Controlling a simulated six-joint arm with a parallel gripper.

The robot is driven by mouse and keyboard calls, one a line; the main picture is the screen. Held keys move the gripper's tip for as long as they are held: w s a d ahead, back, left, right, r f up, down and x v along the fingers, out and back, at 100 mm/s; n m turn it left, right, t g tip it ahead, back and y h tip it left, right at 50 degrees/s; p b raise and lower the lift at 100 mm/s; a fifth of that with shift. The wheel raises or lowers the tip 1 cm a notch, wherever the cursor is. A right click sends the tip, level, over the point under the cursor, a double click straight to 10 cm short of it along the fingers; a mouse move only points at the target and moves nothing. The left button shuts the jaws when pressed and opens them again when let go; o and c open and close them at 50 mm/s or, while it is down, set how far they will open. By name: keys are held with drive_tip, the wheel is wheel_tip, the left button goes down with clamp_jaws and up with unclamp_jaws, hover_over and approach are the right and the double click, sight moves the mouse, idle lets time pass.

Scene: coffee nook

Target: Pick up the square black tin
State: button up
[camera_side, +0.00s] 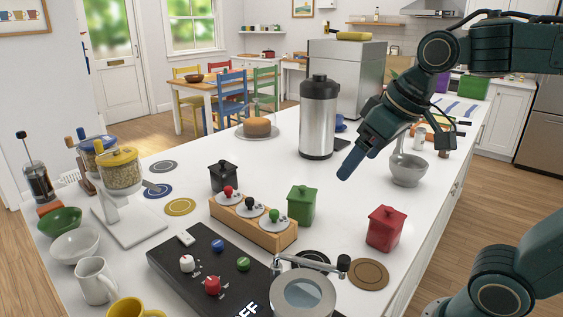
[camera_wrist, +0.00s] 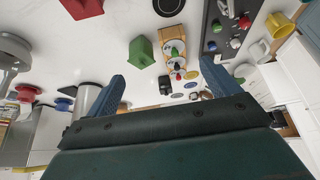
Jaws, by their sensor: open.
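The square black tin (camera_side: 223,177) stands upright on the white counter in the side view, behind the left end of a wooden rack. It has a lid with a small knob. In the wrist view a small dark shape that looks like this tin (camera_wrist: 165,85) shows between my fingers, well beyond them. My gripper (camera_side: 350,166) is open and empty, raised above the counter to the right of the tin and well apart from it. Its two blue fingers (camera_wrist: 162,70) are spread in the wrist view.
A green tin (camera_side: 301,206) and a red tin (camera_side: 384,229) stand right of the wooden rack (camera_side: 252,224) with knobbed pieces. A steel urn (camera_side: 318,118) and a cake on a stand (camera_side: 256,128) are behind. A black control panel (camera_side: 213,266) lies in front. Coloured coasters lie left of the tin.

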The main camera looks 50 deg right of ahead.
drive_tip(key=w+r, duration=0.3)
drive_tip(key=w, duration=0.8)
hover_over(224, 167)
drive_tip(key=s, duration=0.4)
wheel_tip(224, 167, down, 12)
drive_tip(key=r, duration=0.1)
drive_tip(key=shift+m+g, duration=0.3)
drive_tip(key=shift+g, duration=0.1)
drive_tip(key=shift+s+x, duration=0.15)
drive_tip(key=shift+x, duration=2.05)
drive_tip(key=shift+s+x, duration=0.15)
drive_tip(key=shift+x, duration=2.05)
drive_tip(key=shift+f, duration=0.25)
drive_tip(key=shift+x, duration=2.5)
drive_tip(key=shift+d, duration=0.1)
drive_tip(key=c, duration=1.2)
